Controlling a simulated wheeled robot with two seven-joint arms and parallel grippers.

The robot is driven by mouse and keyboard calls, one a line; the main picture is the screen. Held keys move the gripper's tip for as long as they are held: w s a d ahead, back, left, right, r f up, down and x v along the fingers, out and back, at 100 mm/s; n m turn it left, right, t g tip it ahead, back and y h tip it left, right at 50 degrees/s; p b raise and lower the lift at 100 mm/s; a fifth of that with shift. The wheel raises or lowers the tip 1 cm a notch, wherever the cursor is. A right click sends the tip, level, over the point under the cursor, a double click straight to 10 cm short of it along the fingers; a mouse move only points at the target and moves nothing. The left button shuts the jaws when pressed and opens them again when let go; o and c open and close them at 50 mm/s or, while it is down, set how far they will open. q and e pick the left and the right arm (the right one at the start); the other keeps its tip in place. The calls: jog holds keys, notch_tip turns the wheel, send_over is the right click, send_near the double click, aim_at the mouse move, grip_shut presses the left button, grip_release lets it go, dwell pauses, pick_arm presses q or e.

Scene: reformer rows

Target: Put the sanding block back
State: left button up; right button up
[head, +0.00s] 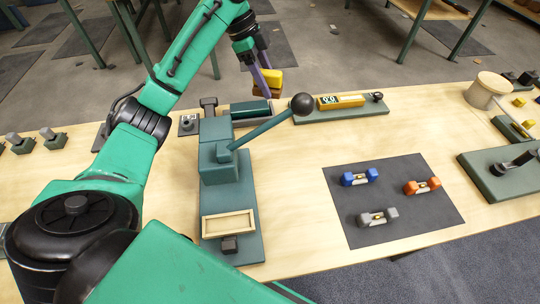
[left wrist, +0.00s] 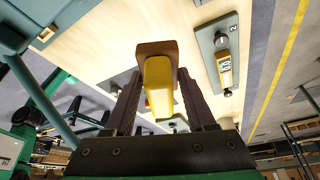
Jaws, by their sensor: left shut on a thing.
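The sanding block (head: 272,78) has a yellow top and a brown base. My left gripper (head: 264,82) is shut on it and holds it above the far edge of the workbench. In the left wrist view the block (left wrist: 158,82) sits between the two dark fingers (left wrist: 157,100), with its brown base facing away from the palm. My right gripper is not in view.
A green lever press (head: 220,165) with a black ball handle (head: 302,104) stands close in front of the block. A green base with a yellow gauge (head: 341,101) lies to the right. A dark mat (head: 390,226) holds blue, orange and grey pieces. Bare bench lies between press and mat.

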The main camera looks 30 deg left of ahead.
aim_at(272, 143)
pick_arm(q)
notch_tip(272, 143, down, 20)
jog(key=shift+w+r, duration=0.15)
jog(key=o, duration=1.3)
jog(key=v, duration=1.2)
